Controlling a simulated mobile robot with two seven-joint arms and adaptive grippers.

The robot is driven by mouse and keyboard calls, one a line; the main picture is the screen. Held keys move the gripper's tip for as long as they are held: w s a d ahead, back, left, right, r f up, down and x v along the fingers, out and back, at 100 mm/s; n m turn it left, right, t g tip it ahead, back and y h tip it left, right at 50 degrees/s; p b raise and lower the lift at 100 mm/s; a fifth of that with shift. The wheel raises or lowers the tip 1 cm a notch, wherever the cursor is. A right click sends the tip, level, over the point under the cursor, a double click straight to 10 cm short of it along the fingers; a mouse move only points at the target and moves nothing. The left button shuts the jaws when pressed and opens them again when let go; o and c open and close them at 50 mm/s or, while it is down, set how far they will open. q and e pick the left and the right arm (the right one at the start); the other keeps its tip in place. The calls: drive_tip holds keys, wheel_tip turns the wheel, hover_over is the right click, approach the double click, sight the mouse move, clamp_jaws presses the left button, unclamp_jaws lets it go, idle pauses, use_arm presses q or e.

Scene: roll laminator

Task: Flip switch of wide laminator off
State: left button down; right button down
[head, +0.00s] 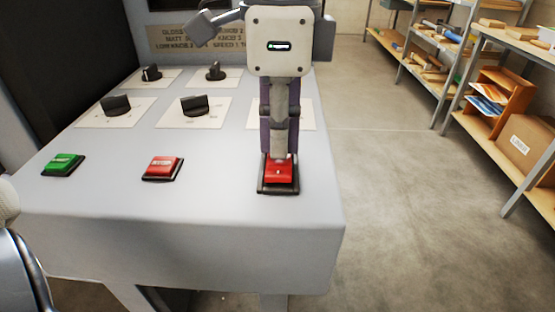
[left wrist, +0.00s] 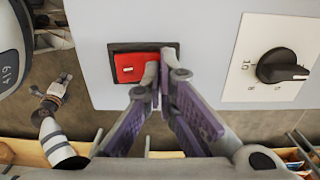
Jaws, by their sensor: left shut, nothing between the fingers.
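The red rocker switch (head: 281,178) sits in a black frame at the near right corner of the grey laminator panel (head: 200,215). A small light mark shows on its near half. My left gripper (head: 279,156) points down from above, shut and empty, with its fingertips at the far part of this switch. In the left wrist view the red switch (left wrist: 128,68) shows beside the closed fingertips (left wrist: 160,70), which overlap its right edge; I cannot tell whether they touch.
A second red switch (head: 163,168) and a green switch (head: 63,164) lie left along the front. Black knobs (head: 195,105) on white plates stand behind; one knob (left wrist: 284,66) is close to the left gripper. Shelves (head: 480,80) stand at right, with bare floor (head: 400,190) between.

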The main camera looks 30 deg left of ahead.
use_arm(q)
wheel_tip(320, 180, up, 3)
drive_tip(key=shift+s+f+p, duration=0.1)
drive_tip(key=shift+s+p, duration=0.05)
drive_tip(key=shift+p, duration=0.35)
drive_tip(key=shift+r, duration=1.95)
